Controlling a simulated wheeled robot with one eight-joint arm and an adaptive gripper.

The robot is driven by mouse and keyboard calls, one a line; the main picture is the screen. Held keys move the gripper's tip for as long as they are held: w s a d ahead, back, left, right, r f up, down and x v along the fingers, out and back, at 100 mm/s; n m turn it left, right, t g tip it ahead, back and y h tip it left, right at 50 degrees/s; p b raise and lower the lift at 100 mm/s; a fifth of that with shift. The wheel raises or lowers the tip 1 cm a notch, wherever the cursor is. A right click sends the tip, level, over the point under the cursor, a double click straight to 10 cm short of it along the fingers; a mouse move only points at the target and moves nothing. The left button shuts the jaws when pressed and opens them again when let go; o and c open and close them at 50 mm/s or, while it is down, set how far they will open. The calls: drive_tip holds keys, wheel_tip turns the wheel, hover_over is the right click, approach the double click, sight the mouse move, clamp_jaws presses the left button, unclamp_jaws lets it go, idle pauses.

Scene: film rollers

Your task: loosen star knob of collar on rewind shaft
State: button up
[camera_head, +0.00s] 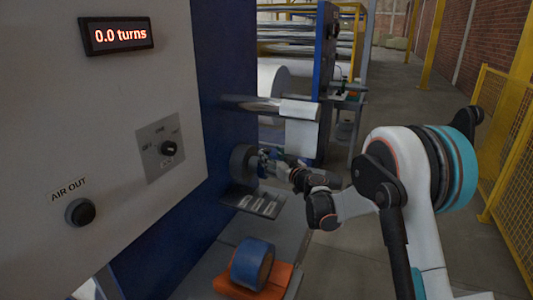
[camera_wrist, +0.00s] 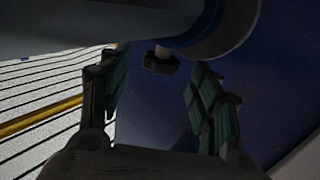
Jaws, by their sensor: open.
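The dark star knob (camera_wrist: 161,63) shows in the wrist view, on a short pale stem under a grey rounded collar (camera_wrist: 228,22). A broad grey cylinder, seemingly the rewind shaft (camera_wrist: 80,18), crosses the top of that view. My gripper (camera_wrist: 157,72) is open, with one greenish padded finger on each side of the knob. The knob appears near the fingertips, with visible gaps on both sides. In the head view my gripper (camera_head: 270,164) is beside a dark grey round part (camera_head: 241,160) on the blue machine face. The knob cannot be made out there.
A display (camera_head: 116,35) on the grey cabinet reads 0.0 turns. Below are a rotary switch (camera_head: 168,148) and an AIR OUT button (camera_head: 80,212). A blue roll (camera_head: 252,263) sits on an orange block. A dark ledge (camera_head: 253,203) lies under my gripper. Yellow fencing (camera_head: 505,140) stands right.

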drive_tip(key=v, duration=0.7)
